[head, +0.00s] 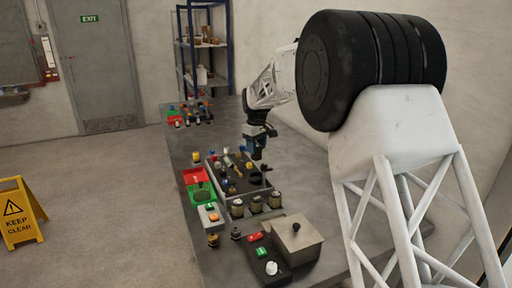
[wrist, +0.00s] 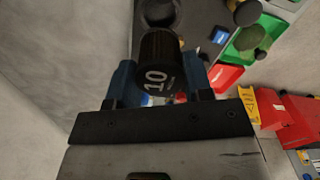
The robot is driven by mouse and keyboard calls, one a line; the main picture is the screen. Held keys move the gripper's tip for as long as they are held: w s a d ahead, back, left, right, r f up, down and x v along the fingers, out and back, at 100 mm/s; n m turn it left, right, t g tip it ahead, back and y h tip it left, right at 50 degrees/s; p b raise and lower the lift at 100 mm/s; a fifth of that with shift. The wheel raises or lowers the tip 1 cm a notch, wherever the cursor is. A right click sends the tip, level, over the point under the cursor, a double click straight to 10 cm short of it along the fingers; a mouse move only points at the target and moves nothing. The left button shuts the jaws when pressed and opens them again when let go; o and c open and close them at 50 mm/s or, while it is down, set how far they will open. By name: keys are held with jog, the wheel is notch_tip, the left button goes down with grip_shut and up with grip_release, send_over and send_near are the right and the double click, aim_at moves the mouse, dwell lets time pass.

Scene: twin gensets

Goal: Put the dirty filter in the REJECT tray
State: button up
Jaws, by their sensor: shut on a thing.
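A dark cylindrical filter (wrist: 161,68) marked "10" sits between the blue fingers of my gripper (wrist: 165,80) in the wrist view. The fingers are shut on its sides. In the head view my gripper (head: 258,152) is above the bench, over the dark equipment area, with the filter dark and small in it. A red tray (head: 196,176) lies to the left of the gripper and looks empty; it also shows in the wrist view (wrist: 224,77). No REJECT lettering is readable on it. A green tray (head: 207,199) beside it holds an olive-coloured round thing (head: 203,188).
Several dark jars (head: 256,204) stand in a row on the bench (head: 219,248) in front of the gripper. A white box with an orange button (head: 209,216), a metal box with a black knob (head: 296,238) and a control panel (head: 268,262) stand nearer. Small parts surround the gripper.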

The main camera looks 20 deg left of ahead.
jog(key=shift+a, duration=0.15)
jog(key=s+a+f, duration=0.2)
jog(key=s+a, duration=0.1)
jog(key=a, duration=0.9)
jog(key=s+a+f, duration=0.2)
jog(key=s+a, duration=0.1)
jog(key=a, duration=1)
jog(key=shift+f, duration=0.15)
jog(key=shift+f, duration=3.05)
jog(key=shift+f, duration=0.15)
jog(key=shift+f, duration=1.75)
jog(key=shift+f, duration=0.1)
